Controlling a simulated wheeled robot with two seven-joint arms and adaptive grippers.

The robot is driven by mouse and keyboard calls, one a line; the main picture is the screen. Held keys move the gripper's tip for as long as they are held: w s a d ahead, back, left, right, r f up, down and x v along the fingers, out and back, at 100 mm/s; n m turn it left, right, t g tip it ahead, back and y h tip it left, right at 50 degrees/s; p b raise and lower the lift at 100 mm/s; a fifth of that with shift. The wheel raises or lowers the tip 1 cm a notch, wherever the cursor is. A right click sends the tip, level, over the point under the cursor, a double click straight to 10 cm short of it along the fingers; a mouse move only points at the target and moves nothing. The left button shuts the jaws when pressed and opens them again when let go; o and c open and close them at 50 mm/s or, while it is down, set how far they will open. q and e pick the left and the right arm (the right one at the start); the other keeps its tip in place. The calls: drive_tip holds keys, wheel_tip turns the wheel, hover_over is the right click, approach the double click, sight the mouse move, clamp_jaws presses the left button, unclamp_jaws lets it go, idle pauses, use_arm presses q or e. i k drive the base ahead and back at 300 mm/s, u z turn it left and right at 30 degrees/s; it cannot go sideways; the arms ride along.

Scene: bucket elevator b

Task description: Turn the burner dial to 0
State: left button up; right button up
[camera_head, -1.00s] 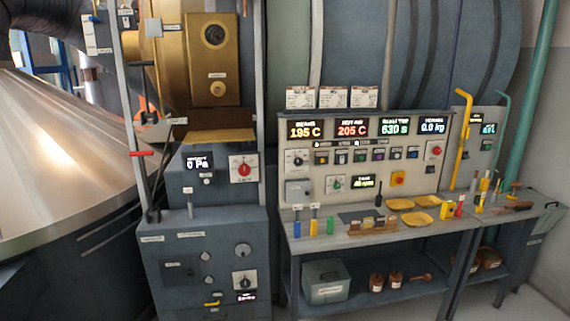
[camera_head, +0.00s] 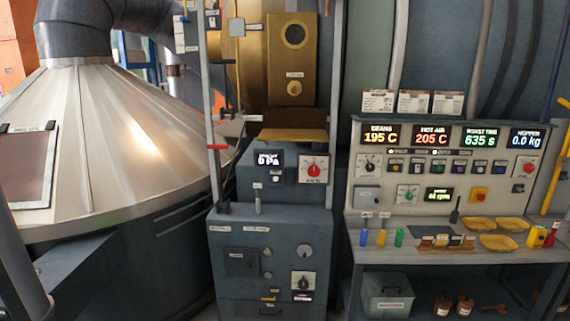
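Several dials show, and their labels are too small to read, so I cannot tell which is the burner dial. A red dial (camera_head: 313,169) on a white plate sits beside the 0 Pa display. A black dial (camera_head: 303,284) is low on the grey cabinet (camera_head: 234,285). On the control panel (camera_head: 343,195) are a black dial (camera_head: 370,166) at the upper left and a green dial (camera_head: 407,194) below it. Another red knob (camera_head: 528,167) is at the panel's right. Neither of my grippers is in view.
A large metal cone-topped vessel (camera_head: 110,130) fills the left. The workbench (camera_head: 380,258) at right holds yellow trays (camera_head: 498,242) and small coloured bottles (camera_head: 381,238). A grey box (camera_head: 387,295) and brown jars (camera_head: 442,306) are on its lower shelf.

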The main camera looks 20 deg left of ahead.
sight(369, 166)
drive_tip(key=u, duration=0.3)
drive_tip(key=i, duration=1.05)
drive_tip(key=z, duration=0.25)
drive_tip(key=k, duration=0.6)
drive_tip(key=z, duration=0.45)
drive_tip(key=i, duration=0.8)
drive_tip(key=u, duration=0.6)
drive_tip(key=i, duration=0.8)
drive_tip(key=u, duration=0.8)
